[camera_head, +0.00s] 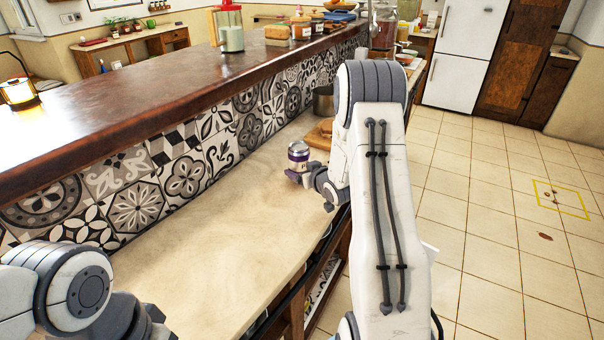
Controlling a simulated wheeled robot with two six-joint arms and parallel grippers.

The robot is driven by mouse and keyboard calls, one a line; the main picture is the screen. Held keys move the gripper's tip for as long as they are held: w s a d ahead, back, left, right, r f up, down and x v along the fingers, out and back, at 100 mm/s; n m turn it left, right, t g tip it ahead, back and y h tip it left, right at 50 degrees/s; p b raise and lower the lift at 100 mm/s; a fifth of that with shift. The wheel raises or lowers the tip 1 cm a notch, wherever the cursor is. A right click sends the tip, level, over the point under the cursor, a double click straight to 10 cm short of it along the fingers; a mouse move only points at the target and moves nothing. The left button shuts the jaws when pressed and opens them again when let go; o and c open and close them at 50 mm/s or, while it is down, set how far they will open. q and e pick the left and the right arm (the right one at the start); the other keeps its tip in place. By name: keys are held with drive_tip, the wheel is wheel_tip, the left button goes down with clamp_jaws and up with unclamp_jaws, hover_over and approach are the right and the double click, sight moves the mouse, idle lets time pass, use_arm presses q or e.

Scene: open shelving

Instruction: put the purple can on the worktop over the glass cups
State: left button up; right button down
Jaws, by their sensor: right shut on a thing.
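The purple can (298,152), with a silvery top and a purple band, is upright at the pale worktop (215,235), near its right part. My right gripper (297,174) is shut on the can, low on its side. I cannot tell whether the can's base touches the worktop. My right arm comes down in front and hides part of the worktop's right edge. My left arm is at the lower left; its gripper does not show. I cannot make out any glass cups; the space under the worktop is mostly hidden.
A cutting board (319,135) and a metal pot (323,102) stand beyond the can. The dark raised counter (150,85) and its tiled wall (185,170) border the worktop. The near worktop is clear.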

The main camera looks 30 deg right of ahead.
drive_tip(key=shift+f, duration=0.6)
drive_tip(key=shift+f, duration=0.25)
unclamp_jaws()
drive_tip(key=shift+r, duration=0.15)
